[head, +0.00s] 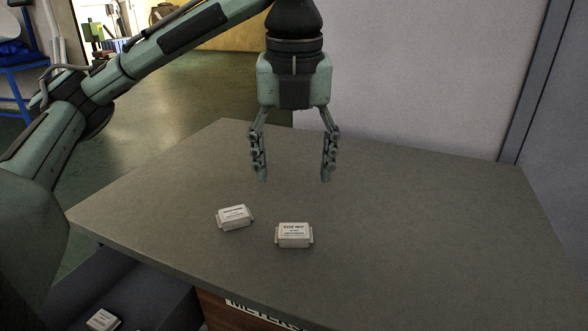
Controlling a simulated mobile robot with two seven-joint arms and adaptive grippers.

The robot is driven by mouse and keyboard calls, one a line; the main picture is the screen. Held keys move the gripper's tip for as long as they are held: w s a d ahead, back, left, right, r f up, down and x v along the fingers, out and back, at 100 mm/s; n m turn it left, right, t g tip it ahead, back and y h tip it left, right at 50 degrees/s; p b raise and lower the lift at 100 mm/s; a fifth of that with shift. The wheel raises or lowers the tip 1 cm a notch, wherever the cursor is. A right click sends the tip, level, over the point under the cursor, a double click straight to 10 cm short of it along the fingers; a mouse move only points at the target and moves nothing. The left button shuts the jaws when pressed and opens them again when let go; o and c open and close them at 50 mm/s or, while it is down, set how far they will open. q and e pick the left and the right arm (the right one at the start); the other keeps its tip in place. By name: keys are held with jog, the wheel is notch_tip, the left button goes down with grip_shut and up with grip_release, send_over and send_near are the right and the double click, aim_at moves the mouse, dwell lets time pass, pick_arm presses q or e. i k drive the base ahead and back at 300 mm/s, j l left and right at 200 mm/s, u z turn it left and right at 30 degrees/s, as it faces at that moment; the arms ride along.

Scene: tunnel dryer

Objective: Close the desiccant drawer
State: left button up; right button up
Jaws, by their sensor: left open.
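A dark grey drawer (150,285) shows at the bottom left, below the table's front edge, pulled out. A white packet (103,320) lies in it; the picture's bottom edge cuts off its front. No label on it is visible, so I cannot confirm that it is the desiccant drawer. My left gripper (294,178) points down above the grey tabletop (400,215), open and empty. It is behind two white packets and well away from the drawer. My right gripper is not in view.
One white packet (235,217) and another white packet (294,235) lie on the tabletop. A brown front (235,315) with a partly visible label reading "METERS" (262,312) is below the table edge. A light panel (420,75) stands behind; the tabletop's right side is clear.

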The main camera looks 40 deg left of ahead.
aim_at(142, 296)
jog(key=k+l, duration=0.15)
jog(key=k, duration=0.35)
jog(key=k+l, duration=0.2)
jog(key=k, duration=0.25)
